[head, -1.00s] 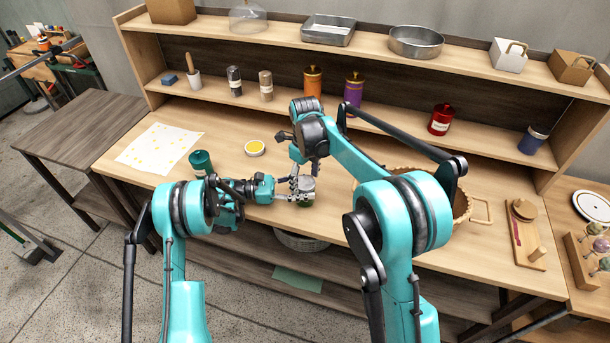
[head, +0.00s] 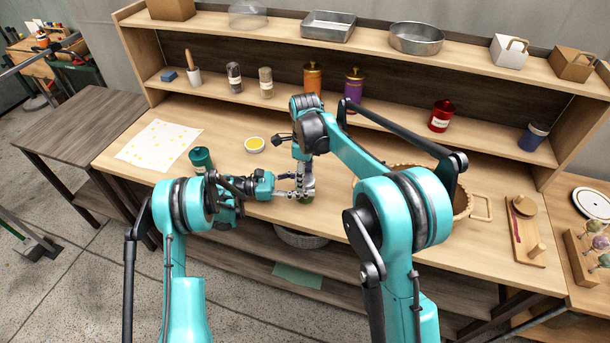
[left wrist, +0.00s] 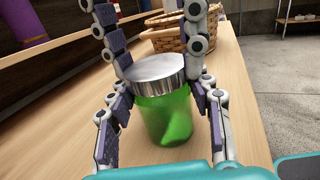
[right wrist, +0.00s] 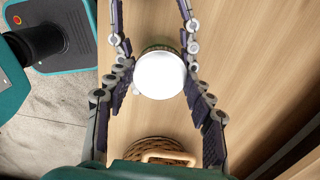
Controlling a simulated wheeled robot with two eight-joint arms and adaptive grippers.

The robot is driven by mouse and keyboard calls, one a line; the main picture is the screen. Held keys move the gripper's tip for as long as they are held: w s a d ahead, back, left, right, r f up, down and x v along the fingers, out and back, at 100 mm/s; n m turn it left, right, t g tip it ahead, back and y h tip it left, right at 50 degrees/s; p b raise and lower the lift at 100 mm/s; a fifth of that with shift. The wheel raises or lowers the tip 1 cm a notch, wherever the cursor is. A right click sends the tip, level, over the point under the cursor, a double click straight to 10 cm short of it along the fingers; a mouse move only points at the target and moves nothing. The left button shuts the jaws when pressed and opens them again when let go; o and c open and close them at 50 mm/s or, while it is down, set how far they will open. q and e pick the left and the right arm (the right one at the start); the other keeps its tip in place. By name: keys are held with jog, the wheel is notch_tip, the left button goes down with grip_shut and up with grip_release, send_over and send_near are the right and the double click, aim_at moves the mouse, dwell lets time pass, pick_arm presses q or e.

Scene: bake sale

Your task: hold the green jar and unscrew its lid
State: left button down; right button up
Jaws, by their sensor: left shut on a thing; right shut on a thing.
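The green jar (left wrist: 165,115) stands upright on the bench, with its silver lid (left wrist: 155,68) on top. In the head view the jar (head: 305,200) is mostly covered by my grippers. My left gripper (head: 290,193) comes in from the left at the jar's body, its fingers on both sides in the left wrist view. My right gripper (head: 304,180) reaches down from above and is shut on the lid. The right wrist view looks straight down on the lid (right wrist: 160,75), pale and bright between the finger pads. Whether the lid has loosened cannot be told.
A yellow-filled bowl (head: 254,145) and a dark teal canister (head: 202,159) stand on the bench left of the jar. A wicker basket (head: 462,205), partly behind my right arm, and a wooden board (head: 526,235) lie to the right. Shelves of jars (head: 439,117) stand behind.

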dwell(0.9)
jog(key=o, duration=1.3)
jog(key=shift+r, duration=2.3)
pick_arm(q)
jog(key=c, duration=0.6)
grip_release()
